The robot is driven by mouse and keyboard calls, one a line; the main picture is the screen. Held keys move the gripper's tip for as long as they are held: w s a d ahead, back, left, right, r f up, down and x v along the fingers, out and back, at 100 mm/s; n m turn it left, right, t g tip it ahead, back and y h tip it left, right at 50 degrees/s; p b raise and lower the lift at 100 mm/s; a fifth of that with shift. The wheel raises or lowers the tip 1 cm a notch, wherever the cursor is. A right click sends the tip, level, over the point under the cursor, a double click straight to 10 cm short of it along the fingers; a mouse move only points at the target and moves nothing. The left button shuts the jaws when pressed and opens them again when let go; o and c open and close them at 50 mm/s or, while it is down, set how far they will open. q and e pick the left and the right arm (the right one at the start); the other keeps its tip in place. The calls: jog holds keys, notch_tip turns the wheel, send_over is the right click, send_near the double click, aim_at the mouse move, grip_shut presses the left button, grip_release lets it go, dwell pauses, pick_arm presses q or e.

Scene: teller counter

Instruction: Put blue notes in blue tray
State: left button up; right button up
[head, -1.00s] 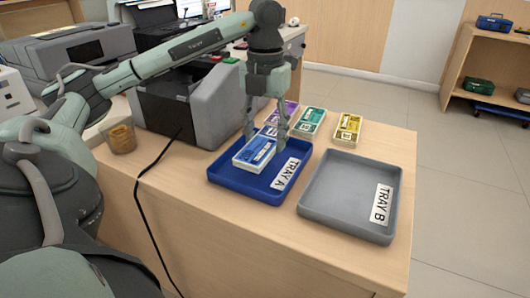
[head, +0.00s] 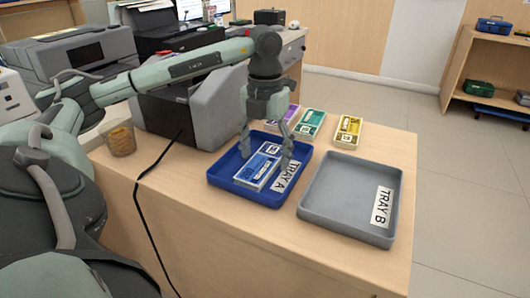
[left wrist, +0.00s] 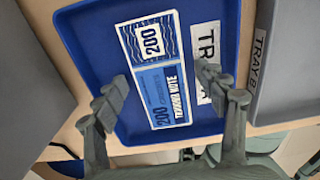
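The blue notes (head: 258,166), a banded stack marked 200, lie flat inside the blue tray (head: 222,181) labelled TRAY A. My left gripper (head: 265,158) is over the tray with its fingers spread on either side of the notes. In the left wrist view the notes (left wrist: 158,85) rest on the blue tray floor (left wrist: 90,50). The left gripper's fingers (left wrist: 163,82) are apart there, with a gap visible on each side of the notes. One finger is over the TRAY A label. My right gripper is not in view.
The grey tray (head: 330,202) labelled TRAY B is empty, right of the blue tray. Green notes (head: 309,122), yellow notes (head: 348,130) and partly hidden purple notes (head: 292,112) lie behind the trays. A grey machine (head: 205,110) and a cup (head: 121,140) stand left.

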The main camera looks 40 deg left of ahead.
aim_at(266, 159)
pick_arm(q)
jog(key=shift+r, duration=0.1)
notch_tip(266, 159, up, 8)
jog(key=shift+f+p, duration=0.15)
jog(key=shift+p, duration=0.2)
jog(key=shift+r+p, duration=1.15)
jog(key=shift+r, duration=1)
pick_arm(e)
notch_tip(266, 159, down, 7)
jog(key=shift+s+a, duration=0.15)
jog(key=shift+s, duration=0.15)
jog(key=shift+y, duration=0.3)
